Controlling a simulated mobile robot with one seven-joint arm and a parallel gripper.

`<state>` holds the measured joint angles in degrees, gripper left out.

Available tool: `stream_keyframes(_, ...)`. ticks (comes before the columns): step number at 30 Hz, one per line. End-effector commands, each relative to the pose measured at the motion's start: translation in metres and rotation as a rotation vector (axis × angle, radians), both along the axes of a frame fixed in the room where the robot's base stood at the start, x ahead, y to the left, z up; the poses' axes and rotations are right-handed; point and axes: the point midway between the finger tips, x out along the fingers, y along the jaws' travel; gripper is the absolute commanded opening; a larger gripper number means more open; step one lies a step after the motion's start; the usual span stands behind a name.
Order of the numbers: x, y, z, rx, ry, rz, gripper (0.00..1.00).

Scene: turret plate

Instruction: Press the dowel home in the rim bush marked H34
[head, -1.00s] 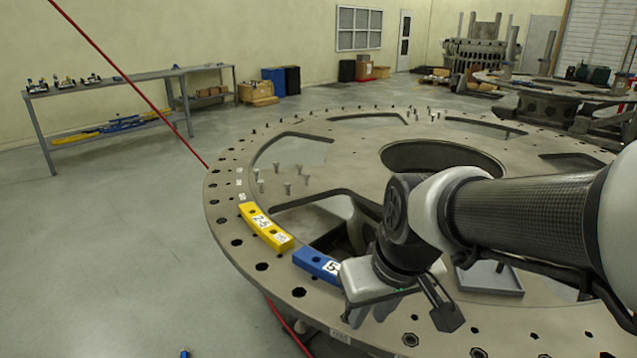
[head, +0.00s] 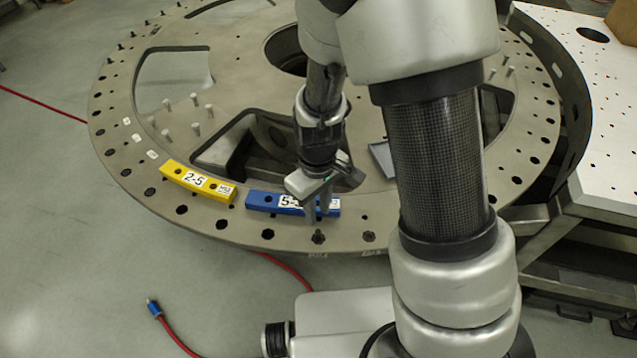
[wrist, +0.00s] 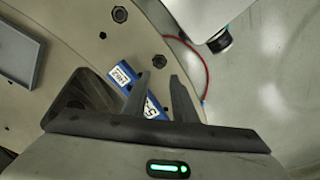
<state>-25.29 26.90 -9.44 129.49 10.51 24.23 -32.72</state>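My gripper (head: 318,208) points down over the rim of the round turret plate (head: 140,195), in front of or above the blue block (head: 262,201). In the wrist view its two fingers (wrist: 161,75) stand apart with nothing visible between them; the blue block (wrist: 122,75) shows behind them. Along the rim is a row of holes and bushes, with a dark bush (head: 318,237) just below the gripper in the head view and a bush (wrist: 120,14) at the top of the wrist view. The small rim tags are too small to read, so I cannot tell H34. I cannot make out the dowel.
A yellow block (head: 198,182) marked 2-5 lies left of the blue one. Several upright pins (head: 195,129) stand on the plate, and a grey tray (head: 383,158) lies behind the gripper. A perforated table (head: 600,100) adjoins at right. A red cable (head: 172,332) crosses the floor.

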Motion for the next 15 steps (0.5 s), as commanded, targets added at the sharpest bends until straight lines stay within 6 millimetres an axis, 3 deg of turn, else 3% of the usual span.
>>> stream_keyframes(8, 0.000, 0.000, -0.014, -0.001, 0.002, 0.002, 0.25)
stream_keyframes(15, 0.000, 0.000, -0.039, -0.002, 0.001, 0.001, 0.25)
